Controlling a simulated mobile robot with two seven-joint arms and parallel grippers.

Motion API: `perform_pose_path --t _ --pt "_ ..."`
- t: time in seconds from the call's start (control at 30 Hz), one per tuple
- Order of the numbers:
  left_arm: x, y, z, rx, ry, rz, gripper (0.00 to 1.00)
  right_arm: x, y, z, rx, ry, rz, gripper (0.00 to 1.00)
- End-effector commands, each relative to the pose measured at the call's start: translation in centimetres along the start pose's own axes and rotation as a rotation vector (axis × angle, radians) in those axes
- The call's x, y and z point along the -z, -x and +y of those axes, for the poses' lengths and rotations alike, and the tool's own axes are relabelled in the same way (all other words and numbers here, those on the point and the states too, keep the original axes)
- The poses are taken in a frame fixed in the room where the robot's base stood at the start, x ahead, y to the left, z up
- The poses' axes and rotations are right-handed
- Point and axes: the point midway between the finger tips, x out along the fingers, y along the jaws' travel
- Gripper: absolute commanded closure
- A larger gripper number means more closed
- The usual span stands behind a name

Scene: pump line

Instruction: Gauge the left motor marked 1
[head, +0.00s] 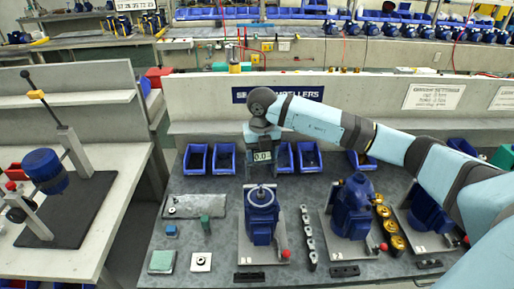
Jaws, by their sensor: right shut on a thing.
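The left motor (262,228) is a blue unit with a pale ring on top. It stands upright on a grey plate (248,254) on the dark bench, with a red knob (286,254) at the plate's right front corner. My right gripper (262,137) is beyond the motor, over the back of the bench, its fingers mostly hidden. It is shut on a small gauge (262,157) whose display seems to read 0.0. The gauge appears behind the motor and apart from it. My left gripper is not in view.
Two more blue motors, a middle one (352,208) and a right one (424,212), stand to the right; my right arm passes above them. Blue bins (224,158) line the back. Brass rings (390,226), a green block (205,223) and a pale green pad (161,261) lie on the bench.

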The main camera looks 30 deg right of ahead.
Motion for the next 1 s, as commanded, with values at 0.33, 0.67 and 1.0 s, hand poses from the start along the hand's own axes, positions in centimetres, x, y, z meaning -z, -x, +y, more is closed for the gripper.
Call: perform_pose_path --t 0.33,0.67,1.0 --pt "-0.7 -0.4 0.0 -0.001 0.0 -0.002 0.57 -0.1 -1.0 -0.1 -0.001 -0.05 0.001 0.87" --pt "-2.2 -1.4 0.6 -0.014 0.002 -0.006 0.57 -0.1 -4.5 -0.1 -0.001 -0.048 0.001 0.87" --pt "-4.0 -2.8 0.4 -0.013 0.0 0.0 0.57 -0.1 -8.2 -0.1 -0.001 -0.048 0.001 0.87"
